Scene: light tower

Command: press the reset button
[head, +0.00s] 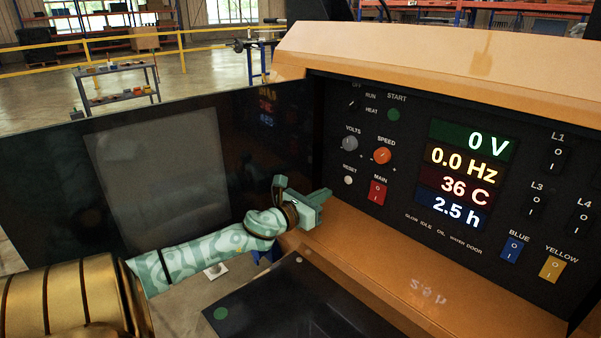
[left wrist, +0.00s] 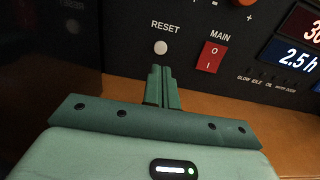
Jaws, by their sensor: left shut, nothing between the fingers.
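The reset button (head: 348,180) is a small round white button on the black control panel, under the label RESET. My left gripper (head: 322,195) is green, shut and empty. Its fingertips (left wrist: 161,70) point toward the panel, a little below the button, and appear apart from it. The depth of the gap is hard to tell. My right gripper is not in view.
The red MAIN switch (head: 377,192) sits right of the button. The orange SPEED knob (head: 382,156) and grey VOLTS knob (head: 350,143) are above. The display (head: 461,178) reads 0 V and 0.0 Hz. A dark open door (head: 160,180) stands left of the panel, behind my left arm.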

